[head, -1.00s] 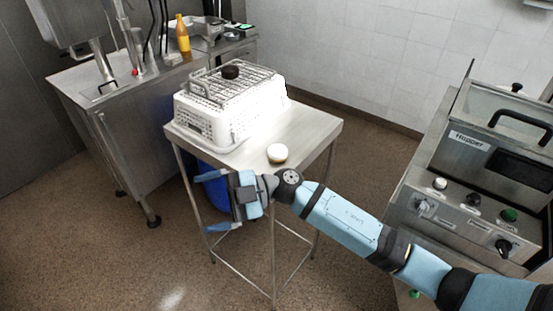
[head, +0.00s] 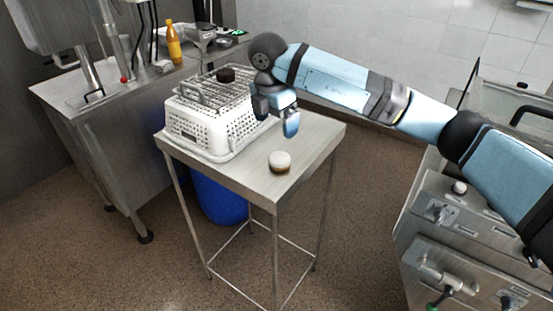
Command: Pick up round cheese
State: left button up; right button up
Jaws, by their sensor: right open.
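The round cheese (head: 280,161), pale on top with a brown lower side, sits on the bare front right part of the small steel table (head: 236,178). My right gripper (head: 276,133) is above the table, between the basket and the cheese. It points down, is open and holds nothing that I can see. It is apart from the cheese, a little behind and above it in the picture. My left gripper does not show.
A white perforated basket (head: 205,127) with a wire rack (head: 212,92) and a dark round item (head: 226,74) on top fills the table's left part. A steel counter with an orange bottle (head: 173,43) is at left. A blue bin (head: 217,197) stands under the table.

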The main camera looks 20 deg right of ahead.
aim_at(279, 156)
jog(key=f, duration=0.7)
jog(key=shift+w+d+f+p, duration=0.1)
jog(key=shift+d+f+p, duration=0.2)
jog(key=shift+d+f, duration=0.1)
jog(key=f, duration=0.3)
jog(key=w+f+p, duration=0.1)
jog(key=f, duration=0.1)
jog(key=shift+d, duration=0.25)
jog(key=c, duration=1)
jog(key=shift+c, duration=0.5)
jog(key=shift+r, duration=0.15)
